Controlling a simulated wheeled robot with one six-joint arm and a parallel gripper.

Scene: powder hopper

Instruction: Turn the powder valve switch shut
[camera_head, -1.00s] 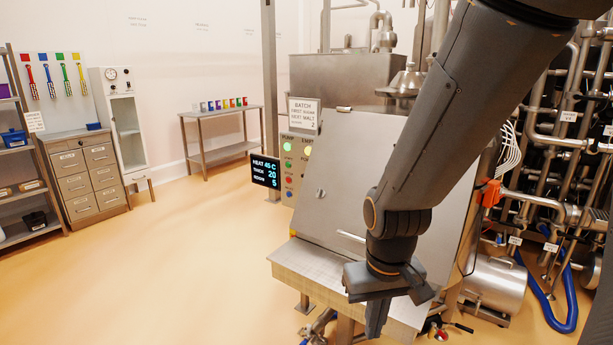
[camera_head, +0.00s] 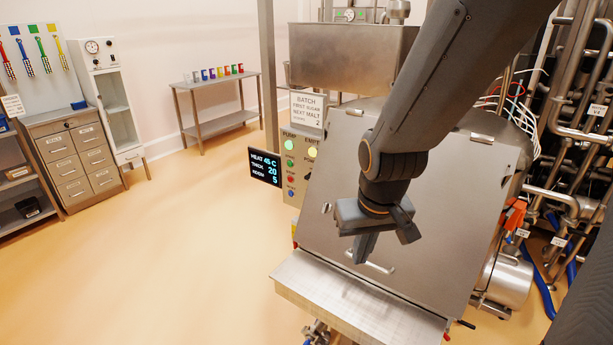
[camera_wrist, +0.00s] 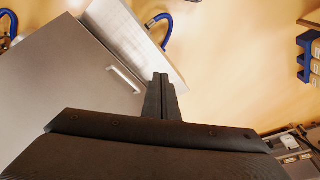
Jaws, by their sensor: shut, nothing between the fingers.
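I cannot make out which control is the powder valve switch. A grey control panel (camera_head: 300,165) stands left of the sloped steel hopper lid (camera_head: 440,215), with lit lamps above coloured buttons; its labels are mostly too small to read, and my arm does not cover it. My gripper (camera_head: 363,255) is shut and empty, pointing down in front of the lid, right of the panel. In the wrist view its fingers (camera_wrist: 161,82) are together, with the lid (camera_wrist: 60,90) and its handle (camera_wrist: 125,80) to their left. Contact with the lid cannot be told.
A flat steel ledge (camera_head: 350,305) juts out below the lid. A dark display (camera_head: 265,168) sits left of the panel, beside a tall post (camera_head: 268,80). Pipes and hoses (camera_head: 570,130) crowd the right. The floor (camera_head: 190,240) at left is clear.

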